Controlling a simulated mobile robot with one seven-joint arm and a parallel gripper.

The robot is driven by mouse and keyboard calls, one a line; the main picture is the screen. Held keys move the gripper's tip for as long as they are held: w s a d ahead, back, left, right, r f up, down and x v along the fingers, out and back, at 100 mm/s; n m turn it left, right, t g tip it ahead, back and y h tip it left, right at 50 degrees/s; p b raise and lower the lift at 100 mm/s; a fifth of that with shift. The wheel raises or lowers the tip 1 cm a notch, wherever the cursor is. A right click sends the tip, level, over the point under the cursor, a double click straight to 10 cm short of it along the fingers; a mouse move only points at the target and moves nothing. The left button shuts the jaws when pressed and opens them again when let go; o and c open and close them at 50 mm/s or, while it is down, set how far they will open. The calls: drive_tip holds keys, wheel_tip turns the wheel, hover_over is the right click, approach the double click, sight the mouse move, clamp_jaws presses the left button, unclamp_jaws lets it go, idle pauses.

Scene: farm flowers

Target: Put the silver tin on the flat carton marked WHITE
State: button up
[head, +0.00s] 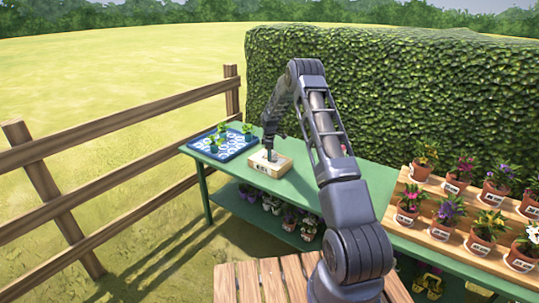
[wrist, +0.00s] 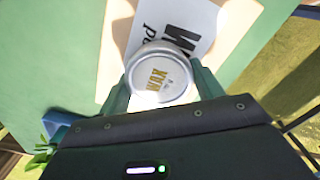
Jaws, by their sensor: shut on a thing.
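The silver tin (wrist: 160,72) is round, with gold letters that look like WAX on its lid. My gripper (wrist: 161,90) is shut on it, with a green finger on each side. In the head view my gripper (head: 269,148) is over a flat tan carton (head: 270,163) on the green table. The wrist view shows the pale carton (wrist: 116,40) beneath the tin, with a white label of large dark letters. The tin partly covers the label, so I cannot read the whole word. I cannot tell whether the tin touches the carton.
A blue tray (head: 236,148) with small green plants stands left of the carton on the green table (head: 300,182). A wooden stand (head: 452,240) with several potted flowers is at the right. A fence (head: 110,120) and a hedge (head: 400,90) stand beyond.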

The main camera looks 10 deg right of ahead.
drive_tip(key=shift+f, duration=0.1)
drive_tip(key=o, duration=1)
drive_tip(key=shift+o, duration=0.2)
wheel_tip(320, 180, up, 12)
drive_tip(key=s+d+r+m+t, duration=0.1)
drive_tip(key=s+r+m, duration=0.1)
drive_tip(key=s+r, duration=0.55)
drive_tip(key=s+d+r+m, duration=0.15)
drive_tip(key=s+r, duration=0.25)
drive_tip(key=r, duration=0.6)
drive_tip(key=s+d+r+m+t, duration=0.1)
drive_tip(key=s+r+m, duration=0.1)
drive_tip(key=s+r, duration=0.45)
drive_tip(key=s+r+m, duration=0.2)
drive_tip(key=s+r, duration=0.2)
drive_tip(key=s, duration=0.5)
drive_tip(key=s+d+m+t, duration=0.1)
drive_tip(key=s+m, duration=0.3)
drive_tip(key=s, duration=1.3)
drive_tip(key=s+d+f+m+t, duration=0.1)
drive_tip(key=s+m, duration=0.3)
drive_tip(key=s, duration=1.2)
drive_tip(key=shift+s+d+t, duration=0.3)
drive_tip(key=shift+s+d, duration=0.1)
drive_tip(key=shift+d, duration=0.15)
